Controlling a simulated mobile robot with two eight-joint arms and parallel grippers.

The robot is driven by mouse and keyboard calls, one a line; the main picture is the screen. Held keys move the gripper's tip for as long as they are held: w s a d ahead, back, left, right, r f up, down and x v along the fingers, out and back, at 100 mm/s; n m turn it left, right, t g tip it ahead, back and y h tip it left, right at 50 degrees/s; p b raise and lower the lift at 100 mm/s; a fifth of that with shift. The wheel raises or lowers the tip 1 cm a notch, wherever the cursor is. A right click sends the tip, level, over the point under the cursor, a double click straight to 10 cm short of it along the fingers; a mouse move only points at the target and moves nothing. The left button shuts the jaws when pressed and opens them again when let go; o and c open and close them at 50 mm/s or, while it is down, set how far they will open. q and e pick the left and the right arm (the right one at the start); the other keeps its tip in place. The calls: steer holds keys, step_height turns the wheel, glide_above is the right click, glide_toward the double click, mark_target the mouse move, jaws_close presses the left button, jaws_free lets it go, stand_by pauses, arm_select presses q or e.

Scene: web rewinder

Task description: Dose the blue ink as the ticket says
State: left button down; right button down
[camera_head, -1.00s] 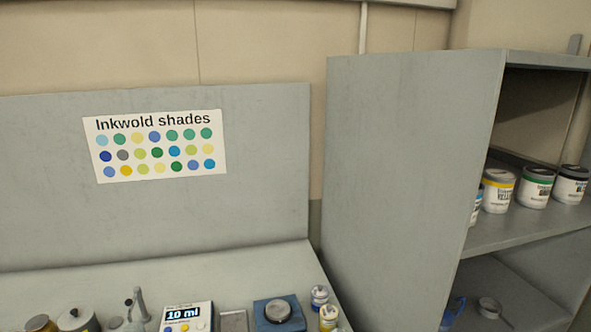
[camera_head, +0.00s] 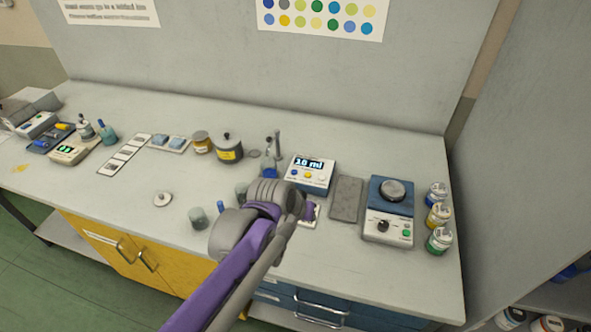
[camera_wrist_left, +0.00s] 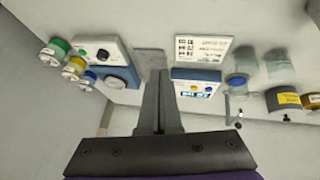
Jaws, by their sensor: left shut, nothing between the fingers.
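The dosing unit (camera_head: 310,174) stands at the back of the bench, its display reading 10 ml above coloured buttons. It also shows in the left wrist view (camera_wrist_left: 197,87). A spout fixture (camera_head: 276,147) with blue at its base stands left of it. A blue-labelled ink jar (camera_head: 437,193) stands at the right end. A white printed card (camera_wrist_left: 203,48), possibly the ticket, lies in front of the unit; its print is unreadable. My left gripper (camera_wrist_left: 159,78) is shut and empty above the bench near the card and unit; in the head view my arm hides its fingertips. My right gripper is out of view.
A stirrer-like device (camera_head: 390,210) stands left of the yellow (camera_head: 439,215) and green (camera_head: 439,240) jars. A grey plate (camera_head: 347,198) lies between it and the dosing unit. Glass cups (camera_head: 198,218), a scale (camera_head: 75,150) and a lidded pot (camera_head: 228,149) stand farther left.

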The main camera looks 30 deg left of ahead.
arm_select(q)
steer(key=w+a+r+n+t, duration=0.1)
steer(key=w+a, duration=0.3)
steer(key=w, duration=0.3)
steer(key=w+a+n, duration=0.2)
steer(key=w+a, duration=0.2)
steer(key=w, duration=0.2)
steer(key=n+t, duration=0.2)
glide_above(294, 172)
steer(key=f, duration=0.2)
steer(key=shift+s+r+p, duration=0.1)
steer(key=shift+s+p, duration=0.3)
steer(key=shift+s, duration=0.05)
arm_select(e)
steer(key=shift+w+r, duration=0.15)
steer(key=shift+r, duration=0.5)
